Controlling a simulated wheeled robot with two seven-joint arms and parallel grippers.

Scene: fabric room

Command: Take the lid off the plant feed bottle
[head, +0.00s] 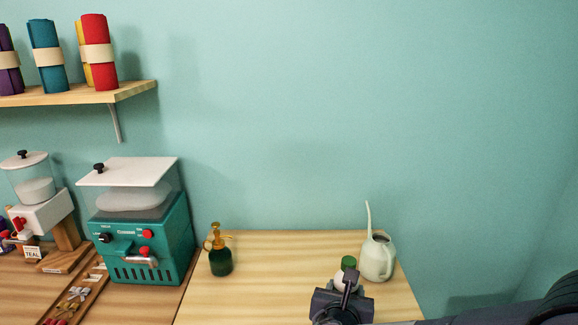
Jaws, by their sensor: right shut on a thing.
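The plant feed bottle (341,279) stands near the right side of the light wooden table, mostly hidden behind my right gripper. Its pale body shows in part, and its green lid (348,262) shows at the top. My right gripper (347,280) reaches in from the lower right and is shut on the bottle, with a dark finger across its pale body. The exact contact of the fingers is hidden. My left gripper is not in view.
A pale watering can (377,258) stands just right of the bottle, close to it. A teal machine (145,240) stands further left.

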